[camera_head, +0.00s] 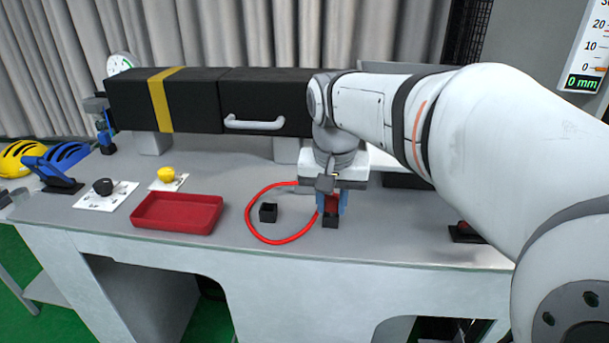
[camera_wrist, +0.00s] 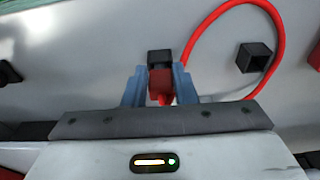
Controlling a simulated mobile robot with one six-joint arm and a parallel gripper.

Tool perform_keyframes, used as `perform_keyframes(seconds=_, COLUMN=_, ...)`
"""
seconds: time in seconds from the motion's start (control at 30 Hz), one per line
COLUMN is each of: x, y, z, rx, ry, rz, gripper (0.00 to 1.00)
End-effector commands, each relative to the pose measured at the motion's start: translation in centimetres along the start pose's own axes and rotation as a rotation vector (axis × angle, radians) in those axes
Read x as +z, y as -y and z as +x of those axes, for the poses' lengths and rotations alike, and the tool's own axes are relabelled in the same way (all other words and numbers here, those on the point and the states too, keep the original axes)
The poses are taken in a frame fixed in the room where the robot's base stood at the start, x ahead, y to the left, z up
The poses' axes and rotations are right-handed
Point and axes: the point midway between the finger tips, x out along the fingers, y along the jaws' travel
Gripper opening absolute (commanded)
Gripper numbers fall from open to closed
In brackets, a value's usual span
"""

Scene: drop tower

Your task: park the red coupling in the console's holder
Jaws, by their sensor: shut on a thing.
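The red coupling (camera_head: 332,203) is between the blue fingers of my gripper (camera_head: 331,207), above the console's grey top (camera_head: 225,236). In the wrist view the coupling (camera_wrist: 160,83) sits between both fingers, with a black block at its far end. I cannot tell whether that block touches the console. A small black open-topped box, apparently the holder (camera_head: 268,212), stands on the console left of my gripper. In the wrist view the holder (camera_wrist: 255,57) is to the right, apart from the coupling, with its opening empty.
A red hose (camera_head: 248,222) loops around the holder to the coupling. A red tray (camera_head: 177,213), a yellow button (camera_head: 166,174) and a black knob (camera_head: 103,187) are to the left. A long black box with a handle (camera_head: 254,122) stands behind. The console's front edge is close.

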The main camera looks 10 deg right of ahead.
Motion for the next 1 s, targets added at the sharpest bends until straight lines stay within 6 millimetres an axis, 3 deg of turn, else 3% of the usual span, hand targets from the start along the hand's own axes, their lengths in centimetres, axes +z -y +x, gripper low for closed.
perform_keyframes(seconds=0.6, x=0.07, y=0.01, z=0.44, rx=0.0, ry=-0.001, rz=0.0, gripper=0.0)
perform_keyframes(seconds=0.63, x=0.07, y=0.01, z=0.43, rx=0.0, ry=-0.001, rz=0.0, gripper=0.25)
perform_keyframes(seconds=0.93, x=0.06, y=0.01, z=0.38, rx=0.0, ry=0.0, rz=0.0, gripper=0.5)
perform_keyframes(seconds=1.0, x=0.06, y=0.01, z=0.38, rx=0.0, ry=0.0, rz=0.0, gripper=0.5)
